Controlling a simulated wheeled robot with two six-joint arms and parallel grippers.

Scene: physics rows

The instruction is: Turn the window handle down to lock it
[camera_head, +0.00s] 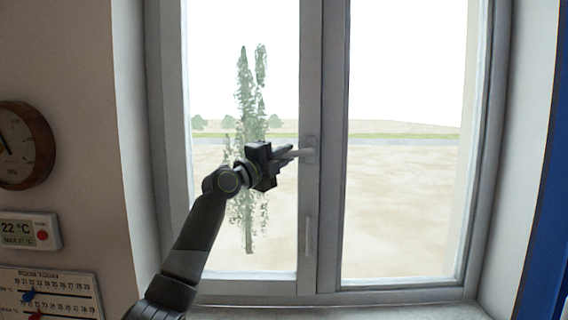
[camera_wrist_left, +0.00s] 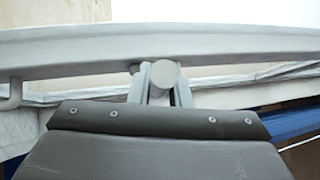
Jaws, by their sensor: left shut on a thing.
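The window handle (camera_head: 310,148) is pale grey and sits on the middle upright of the window frame in the head view. My left gripper (camera_head: 294,154) reaches it from the left and is shut on it. In the left wrist view the handle shows as a round grey end (camera_wrist_left: 165,74) between the two fingertips (camera_wrist_left: 163,88), against the frame bar. The fingers and the gripper partly hide the handle, so its exact angle is hard to tell. My right gripper is in neither view.
The grey window frame (camera_head: 328,220) surrounds two glass panes. A thin vertical grey bar (camera_head: 309,236) is on the middle upright below the handle. Blue (camera_head: 548,220) stands at the right edge.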

